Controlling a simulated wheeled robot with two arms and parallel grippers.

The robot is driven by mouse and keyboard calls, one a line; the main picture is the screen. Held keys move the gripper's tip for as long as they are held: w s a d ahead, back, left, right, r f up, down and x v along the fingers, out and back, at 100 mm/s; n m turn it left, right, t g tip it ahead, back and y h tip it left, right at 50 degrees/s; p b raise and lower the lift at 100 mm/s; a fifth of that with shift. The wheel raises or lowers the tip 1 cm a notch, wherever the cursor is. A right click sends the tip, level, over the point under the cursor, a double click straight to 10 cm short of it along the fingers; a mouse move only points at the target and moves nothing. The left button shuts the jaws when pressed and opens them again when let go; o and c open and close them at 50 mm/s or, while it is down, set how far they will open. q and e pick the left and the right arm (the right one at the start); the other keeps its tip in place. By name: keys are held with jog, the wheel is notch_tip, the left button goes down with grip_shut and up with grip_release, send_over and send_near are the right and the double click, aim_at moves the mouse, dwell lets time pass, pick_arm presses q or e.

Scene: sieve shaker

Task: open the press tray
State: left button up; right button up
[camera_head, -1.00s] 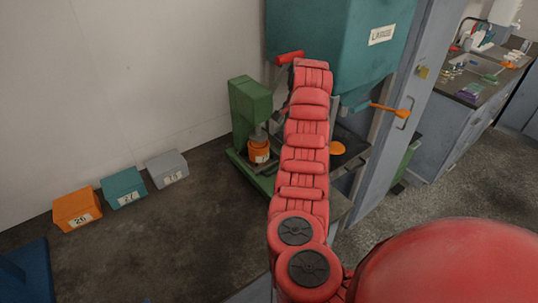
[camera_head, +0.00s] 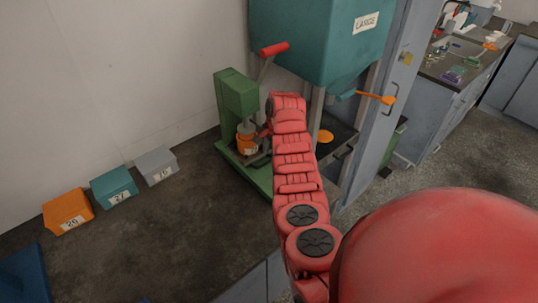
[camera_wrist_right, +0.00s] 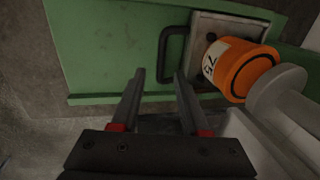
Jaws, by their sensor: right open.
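The green press (camera_head: 238,100) stands on the dark counter against the wall, with an orange labelled container (camera_head: 246,142) at its front. A black bar handle (camera_wrist_right: 164,55) is fixed at the tray's side. My right gripper (camera_wrist_right: 159,74) is open and empty. Its fingertips lie on either side of the handle's near end in the picture; I cannot tell whether the handle is between them in depth. My left gripper is out of view.
A red-handled lever (camera_head: 274,48) rises beside the press. A teal hopper (camera_head: 320,35) marked LARGE hangs to the right, with an orange handle (camera_head: 378,98) below it. Orange (camera_head: 68,211), teal (camera_head: 114,187) and grey (camera_head: 156,166) boxes stand left. The counter between is clear.

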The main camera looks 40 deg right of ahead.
aim_at(268, 161)
jog(key=shift+w+f, duration=0.2)
jog(key=shift+f, duration=0.55)
jog(key=shift+w+f, duration=0.15)
jog(key=shift+f, duration=0.55)
grip_shut()
dwell(0.5)
